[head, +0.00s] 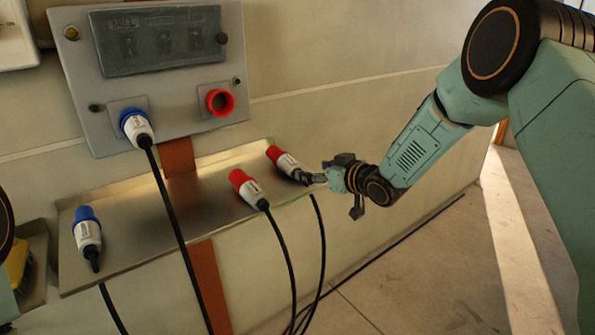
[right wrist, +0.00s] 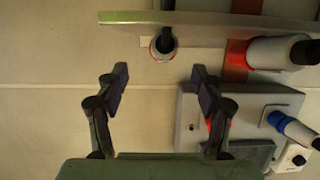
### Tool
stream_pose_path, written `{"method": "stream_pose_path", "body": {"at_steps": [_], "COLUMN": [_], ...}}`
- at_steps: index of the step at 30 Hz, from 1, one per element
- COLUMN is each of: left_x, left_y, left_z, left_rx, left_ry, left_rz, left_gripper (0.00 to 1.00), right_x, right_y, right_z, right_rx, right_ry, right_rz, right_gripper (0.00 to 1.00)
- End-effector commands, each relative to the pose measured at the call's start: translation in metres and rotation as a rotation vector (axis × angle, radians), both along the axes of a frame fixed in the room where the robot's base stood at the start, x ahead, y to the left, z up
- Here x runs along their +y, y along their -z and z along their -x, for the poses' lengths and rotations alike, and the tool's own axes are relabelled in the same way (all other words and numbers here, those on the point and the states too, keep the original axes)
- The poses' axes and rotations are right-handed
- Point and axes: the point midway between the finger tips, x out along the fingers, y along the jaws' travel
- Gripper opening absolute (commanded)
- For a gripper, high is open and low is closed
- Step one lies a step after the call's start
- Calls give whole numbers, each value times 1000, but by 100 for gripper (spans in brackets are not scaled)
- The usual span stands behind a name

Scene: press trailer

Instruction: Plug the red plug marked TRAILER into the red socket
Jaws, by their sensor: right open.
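Two red-and-white plugs lie in the metal tray: one at the right end (head: 284,160), one nearer the middle (head: 247,188). Their labels are too small to read. The red socket (head: 219,102) is on the grey panel above, empty; in the right wrist view a finger partly hides it. My right gripper (head: 316,178) is open at the cable end of the right-end plug. In the right wrist view, that plug (right wrist: 163,44) shows nearly end-on, beyond and between my spread fingertips (right wrist: 158,76). The middle plug (right wrist: 284,51) is to the right there. My left gripper is out of view.
A blue plug (head: 135,126) sits in the panel's blue socket, its black cable hanging across the tray (head: 150,245). Another blue plug (head: 87,230) lies at the tray's left end. Black cables hang over the tray's front edge.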

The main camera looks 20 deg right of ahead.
Motion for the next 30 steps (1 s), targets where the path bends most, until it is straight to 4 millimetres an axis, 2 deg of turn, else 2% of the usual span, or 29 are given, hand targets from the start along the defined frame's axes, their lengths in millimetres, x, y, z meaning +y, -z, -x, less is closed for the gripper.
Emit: {"method": "stream_pose_path", "body": {"at_steps": [3, 14, 24, 30], "left_x": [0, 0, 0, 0], "left_y": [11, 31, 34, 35], "left_z": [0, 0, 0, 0], "left_rx": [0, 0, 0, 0], "left_ry": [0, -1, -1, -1], "left_rz": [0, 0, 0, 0], "left_gripper": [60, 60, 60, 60], "right_x": [5, 20, 34, 38], "right_y": [8, 19, 28, 31], "right_z": [-11, -46, -76, -87], "right_rx": [0, -1, 1, 1], "right_ry": [-3, -3, -5, -3], "right_rz": [3, 2, 2, 0], "right_gripper": [68, 68, 68, 68]}}
